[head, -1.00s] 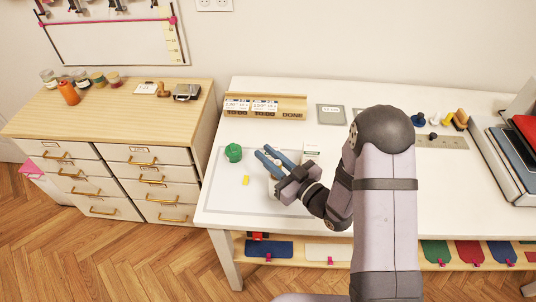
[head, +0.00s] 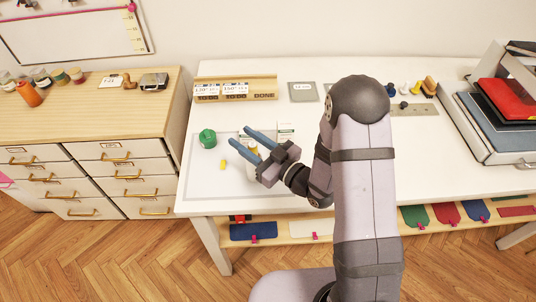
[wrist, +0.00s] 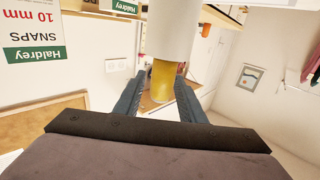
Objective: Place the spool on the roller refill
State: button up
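The spool (head: 253,147) is yellow and stands upright on top of the white roller refill (head: 252,172). In the upside-down wrist view, the spool (wrist: 163,82) is between the two fingers and touches the end of the white cylinder of the roller refill (wrist: 169,30). My gripper (head: 240,136) reaches in from the right, with one finger on each side of the spool. The fingers look spread, with a gap beside the spool. The lower part of the refill is partly hidden by the gripper in the head view.
A green round item (head: 208,138) and a small yellow piece (head: 222,165) lie left of the refill. A white snaps box (head: 285,128) stands just behind the gripper. A wooden rack (head: 236,95) is at the back. The front left of the table is clear.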

aim_at(256, 146)
jog(key=v, duration=0.9)
jog(key=shift+s+d+r, duration=0.1)
jog(key=shift+d+r, duration=0.05)
jog(key=shift+r, duration=0.1)
jog(key=shift+s+d+f, duration=0.15)
jog(key=shift+s+d, duration=0.35)
jog(key=shift+f, duration=0.1)
